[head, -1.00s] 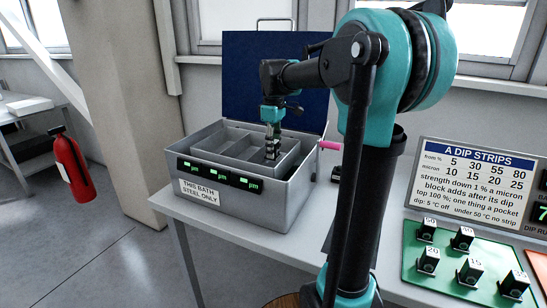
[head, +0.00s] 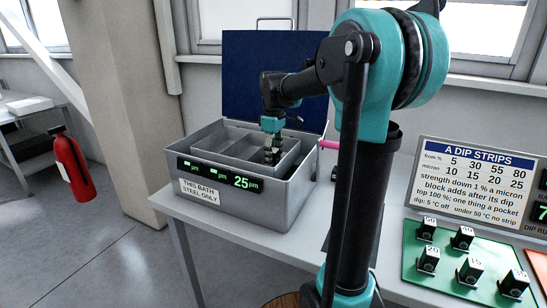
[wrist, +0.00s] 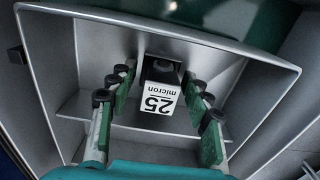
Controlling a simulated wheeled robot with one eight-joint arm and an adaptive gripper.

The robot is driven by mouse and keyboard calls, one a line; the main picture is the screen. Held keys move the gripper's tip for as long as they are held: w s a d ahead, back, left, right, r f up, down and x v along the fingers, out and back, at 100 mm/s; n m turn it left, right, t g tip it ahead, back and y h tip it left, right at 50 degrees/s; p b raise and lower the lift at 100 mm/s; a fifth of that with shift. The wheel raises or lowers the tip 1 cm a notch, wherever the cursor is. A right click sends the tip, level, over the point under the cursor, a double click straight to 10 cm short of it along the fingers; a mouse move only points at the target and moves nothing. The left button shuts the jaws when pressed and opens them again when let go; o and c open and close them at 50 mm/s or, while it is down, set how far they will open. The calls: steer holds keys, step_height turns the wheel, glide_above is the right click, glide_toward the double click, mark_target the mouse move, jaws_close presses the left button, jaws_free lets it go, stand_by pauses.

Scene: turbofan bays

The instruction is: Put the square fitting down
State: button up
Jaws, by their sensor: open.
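A square dark fitting with a white face marked "25 micron" (wrist: 159,99) stands in a pocket of the grey steel bath in the wrist view. It shows between my gripper's fingers (wrist: 156,110), which are apart with gaps on both sides of it. In the head view my gripper (head: 271,157) reaches down into the right-hand pocket of the bath (head: 290,205); the fitting is mostly hidden there by the fingers and pocket wall. The bath's right display (head: 245,182) reads 25 µm; the other two displays show no number.
The bath has divider walls and a raised blue lid (head: 245,75) behind. A pink rod (head: 331,145) sticks out at its right side. A green mat (head: 455,280) with several numbered blocks lies at the right, below the dip strips sign (head: 475,180).

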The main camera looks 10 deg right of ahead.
step_height(320, 180, up, 12)
steer(key=shift+r, duration=0.15)
stand_by(0.4)
